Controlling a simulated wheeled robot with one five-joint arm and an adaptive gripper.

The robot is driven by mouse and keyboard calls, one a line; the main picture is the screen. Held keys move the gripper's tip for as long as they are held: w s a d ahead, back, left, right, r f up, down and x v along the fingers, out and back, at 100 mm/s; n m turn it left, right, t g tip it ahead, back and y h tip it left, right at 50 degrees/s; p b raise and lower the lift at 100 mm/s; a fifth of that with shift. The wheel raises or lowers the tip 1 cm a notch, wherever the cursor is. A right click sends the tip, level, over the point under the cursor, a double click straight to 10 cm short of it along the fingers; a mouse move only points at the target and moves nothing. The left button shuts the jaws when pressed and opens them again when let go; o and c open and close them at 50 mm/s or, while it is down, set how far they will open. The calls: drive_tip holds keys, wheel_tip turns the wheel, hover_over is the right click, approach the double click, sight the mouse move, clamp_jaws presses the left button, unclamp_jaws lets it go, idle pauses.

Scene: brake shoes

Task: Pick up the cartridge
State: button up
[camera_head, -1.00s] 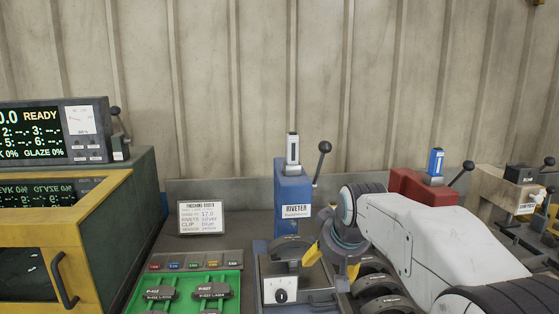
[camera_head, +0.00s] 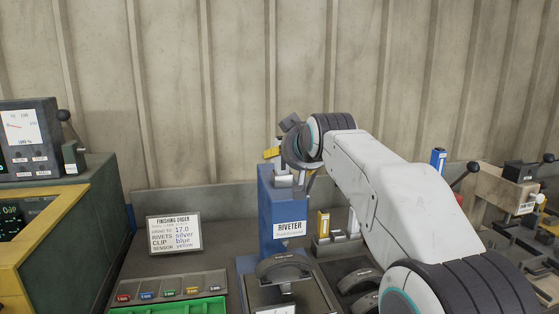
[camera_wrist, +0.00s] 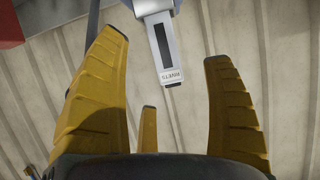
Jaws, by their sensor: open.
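A white-silver cartridge (camera_wrist: 163,50) with a dark window slot and a small lettered label shows in the wrist view, at the top centre. It is beyond the fingertips and between their lines, not touched. My gripper (camera_wrist: 165,75) is open and empty, with yellow fingers spread left and right and a third at the bottom centre. In the head view my gripper (camera_head: 277,154) is just above the blue riveter (camera_head: 285,215). A small silver end of the cartridge (camera_head: 283,181) shows at the riveter's top; the rest is hidden by the gripper.
A yellow cartridge (camera_head: 323,222) stands in a holder right of the riveter, and a blue one (camera_head: 438,160) stands farther right. The order sign (camera_head: 174,234), green tray (camera_head: 175,309) and curved brake shoes (camera_head: 284,268) are on the bench. The corrugated wall is close behind.

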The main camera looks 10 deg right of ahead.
sight(282, 161)
drive_tip(key=shift+r+p+x, duration=0.25)
drive_tip(key=shift+p+x, duration=0.45)
drive_tip(key=shift+x, duration=0.4)
drive_tip(key=p+x, duration=0.2)
drive_tip(key=p, duration=0.1)
drive_tip(key=shift+w+r, duration=0.1)
drive_tip(key=shift+w, duration=0.15)
drive_tip(key=shift+p+x, duration=1)
drive_tip(key=shift+w+f, duration=0.3)
drive_tip(key=shift+w, duration=0.05)
drive_tip(key=c, duration=1.3)
drive_tip(key=shift+c, duration=0.3)
